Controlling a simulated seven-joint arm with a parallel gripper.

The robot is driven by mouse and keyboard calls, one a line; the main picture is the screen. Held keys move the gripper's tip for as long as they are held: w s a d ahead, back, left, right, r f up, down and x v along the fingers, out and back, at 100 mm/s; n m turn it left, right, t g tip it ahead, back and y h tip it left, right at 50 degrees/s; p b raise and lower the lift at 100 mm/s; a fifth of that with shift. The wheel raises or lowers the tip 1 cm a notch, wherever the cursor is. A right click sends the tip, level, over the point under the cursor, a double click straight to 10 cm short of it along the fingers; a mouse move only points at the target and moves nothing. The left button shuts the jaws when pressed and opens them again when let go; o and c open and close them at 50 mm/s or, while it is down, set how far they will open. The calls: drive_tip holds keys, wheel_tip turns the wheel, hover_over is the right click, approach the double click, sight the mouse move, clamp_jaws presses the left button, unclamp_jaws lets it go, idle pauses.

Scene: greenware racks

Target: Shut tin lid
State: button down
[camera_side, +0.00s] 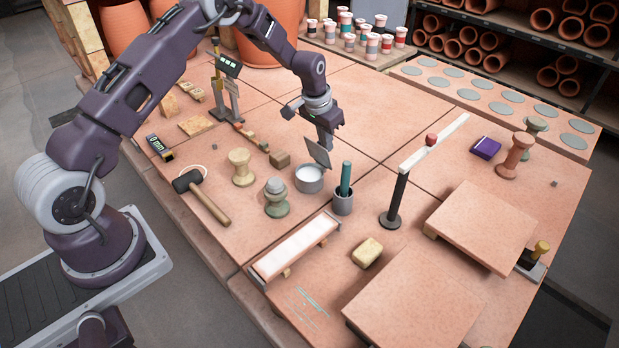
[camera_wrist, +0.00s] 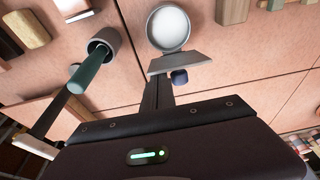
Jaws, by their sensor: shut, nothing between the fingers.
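A round grey tin (camera_side: 309,179) with a pale inside stands on the pinkish table, its top uncovered; it also shows in the wrist view (camera_wrist: 168,28). A flat grey plate, which looks like its lid (camera_side: 317,153), stands steeply tilted at the tin's rim, and shows edge-near in the wrist view (camera_wrist: 180,62). A small dark blue knob-like piece (camera_wrist: 180,77) shows just beyond the plate's edge. My gripper (camera_side: 325,143) is shut and empty, close behind the lid on the side away from the bowl of the tin; whether it touches cannot be told. Its fingertips (camera_wrist: 158,82) are partly hidden.
A grey cup (camera_side: 343,203) holding a green rod (camera_side: 346,177) stands right beside the tin. A black post (camera_side: 396,198) carries a white beam.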

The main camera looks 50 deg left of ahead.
drive_tip(key=shift+s+f, duration=0.2)
drive_tip(key=shift+s, duration=0.85)
drive_tip(key=shift+s+f, duration=0.2)
drive_tip(key=shift+s, duration=0.8)
drive_tip(key=shift+f, duration=0.1)
drive_tip(key=shift+s+f, duration=0.35)
drive_tip(key=shift+f, duration=0.55)
drive_tip(key=shift+s+f, duration=0.35)
drive_tip(key=shift+f, duration=0.5)
drive_tip(key=shift+r, duration=0.15)
drive_tip(key=v, duration=0.2)
drive_tip(key=w+v, duration=0.1)
drive_tip(key=v, duration=0.1)
drive_tip(key=shift+r, duration=0.45)
